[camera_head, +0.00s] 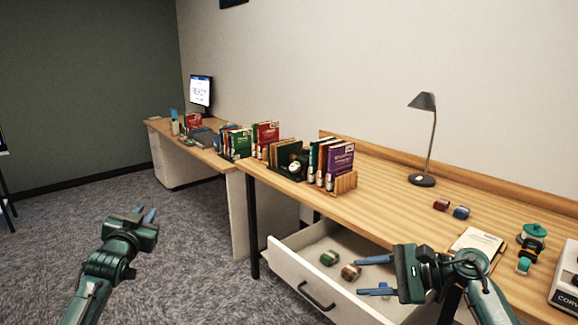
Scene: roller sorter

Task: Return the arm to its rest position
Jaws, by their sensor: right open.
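My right gripper (358,276) is open over the open white drawer (290,262), its two blue fingers apart and pointing left. A green roller-like piece (329,258) and a brown one (351,272) lie in the drawer to the left of the fingers, with nothing visible between the fingers. My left gripper (146,211) is held out over the carpet at the left, clear of the desks.
The wooden desk (390,205) carries a lamp (424,140), red (441,204) and blue (461,212) small pieces, a notepad (477,243), a green tape-like tool (531,240) and book racks (345,182). A far desk holds a monitor (201,90). Carpet (190,260) between my arms is free.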

